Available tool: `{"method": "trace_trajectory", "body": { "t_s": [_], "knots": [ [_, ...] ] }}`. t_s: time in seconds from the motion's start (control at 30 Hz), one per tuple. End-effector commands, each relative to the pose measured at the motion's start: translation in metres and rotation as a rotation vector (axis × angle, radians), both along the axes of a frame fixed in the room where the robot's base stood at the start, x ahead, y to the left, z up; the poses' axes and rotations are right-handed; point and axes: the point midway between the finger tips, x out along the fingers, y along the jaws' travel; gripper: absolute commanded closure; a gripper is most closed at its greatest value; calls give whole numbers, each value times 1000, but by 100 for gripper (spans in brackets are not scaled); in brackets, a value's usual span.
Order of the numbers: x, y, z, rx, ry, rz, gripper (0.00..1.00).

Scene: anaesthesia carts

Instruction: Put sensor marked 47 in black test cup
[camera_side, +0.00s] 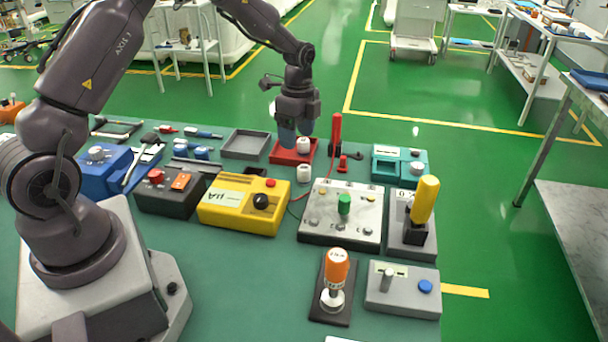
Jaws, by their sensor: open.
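My gripper (296,132) hangs pointing down over the red tray (280,158) at the back of the bench, with its bluish fingertips apart. A small white cylinder (304,146) with a dark top mark is in or over this tray, just below the right fingertip. I cannot tell whether the fingers touch it. A second white cylinder (304,173) stands upright on the bench in front of the tray. No number 47 is legible on either, so I cannot tell which is the marked sensor. I cannot pick out a black test cup with certainty.
A yellow meter (240,212), a grey panel with a green knob (325,228) and a yellow-handled device (424,198) stand in front. A red upright rod (337,130) rises right of the tray. An empty grey tray (245,144) lies left. The front bench is clear left of the orange-handled tool (336,270).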

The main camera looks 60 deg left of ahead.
Motion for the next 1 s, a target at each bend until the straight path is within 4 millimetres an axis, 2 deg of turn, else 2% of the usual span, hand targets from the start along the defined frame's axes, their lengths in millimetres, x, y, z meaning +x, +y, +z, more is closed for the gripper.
{"method": "trace_trajectory", "body": {
  "t_s": [0.03, 0.13, 0.23, 0.37, 0.7, 1.0],
  "knots": [
    [10, 3, -1, 1, -19, -92, 35],
    [23, 7, 10, 14, -60, -261, 35],
    [24, 8, 11, 14, -63, -376, 35],
    [23, 7, 6, 10, -61, -440, 35],
    [23, 7, -52, 9, -59, -444, 35],
    [23, 8, -78, 10, -60, -442, 35]
  ]
}}
